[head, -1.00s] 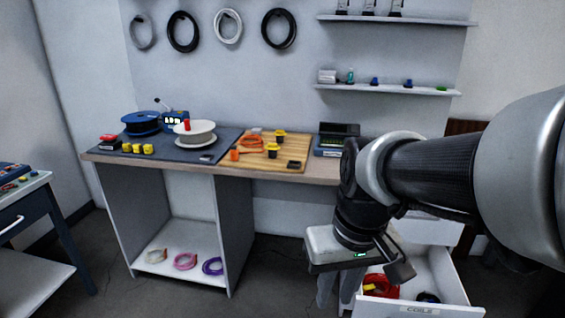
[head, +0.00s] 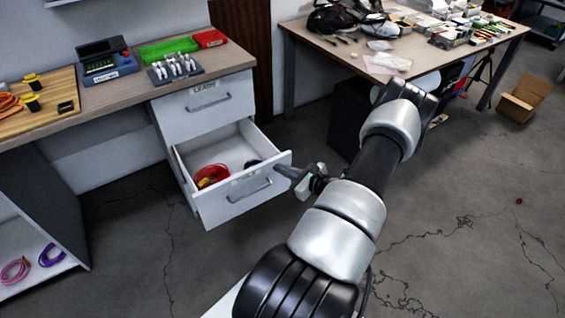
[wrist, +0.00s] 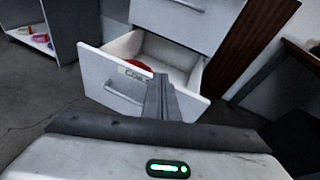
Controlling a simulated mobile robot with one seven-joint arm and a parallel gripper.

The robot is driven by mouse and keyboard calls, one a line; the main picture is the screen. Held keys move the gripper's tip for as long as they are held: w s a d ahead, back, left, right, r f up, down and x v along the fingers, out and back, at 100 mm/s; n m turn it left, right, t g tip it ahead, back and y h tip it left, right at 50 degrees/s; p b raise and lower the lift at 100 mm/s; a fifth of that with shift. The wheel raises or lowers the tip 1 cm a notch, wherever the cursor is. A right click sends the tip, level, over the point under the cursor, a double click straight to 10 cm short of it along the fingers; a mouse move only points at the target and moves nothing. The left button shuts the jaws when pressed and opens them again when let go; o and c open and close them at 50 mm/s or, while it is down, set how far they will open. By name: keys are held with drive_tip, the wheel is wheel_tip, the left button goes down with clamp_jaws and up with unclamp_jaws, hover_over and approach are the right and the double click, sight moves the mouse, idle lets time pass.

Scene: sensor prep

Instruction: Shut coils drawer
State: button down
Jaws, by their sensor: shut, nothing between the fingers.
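The coils drawer (head: 243,205) is the lower drawer of a white cabinet and stands pulled out. A red coil (head: 210,174) and a dark item lie inside it. Its front has a label and a bar handle. My gripper (head: 281,170) is shut and empty, with its fingertips at the right part of the drawer front. In the wrist view the shut fingers (wrist: 160,92) point at the labelled drawer front (wrist: 110,92), overlapping its upper edge. I cannot tell whether they touch it.
A shut upper drawer (head: 205,107) sits above. The worktop (head: 130,85) holds a green tray (head: 168,48) and a device. A second table (head: 330,42) with clutter stands at the back right. The floor in front is clear. A cardboard box (head: 525,98) lies far right.

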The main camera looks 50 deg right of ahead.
drive_tip(key=s+d+f+m+h, duration=0.4)
drive_tip(key=s+d+f+m, duration=0.1)
drive_tip(key=s+f, duration=0.1)
drive_tip(key=b, duration=0.3)
approach(276, 160)
drive_tip(key=shift+n, duration=0.3)
drive_tip(key=x, duration=0.5)
drive_tip(key=shift+w+d+f, duration=0.15)
drive_tip(key=shift+w+f, duration=0.1)
drive_tip(key=shift+w+d+g, duration=0.1)
drive_tip(key=shift+w+g, duration=0.15)
drive_tip(key=shift+g, duration=0.05)
drive_tip(key=shift+w, duration=0.1)
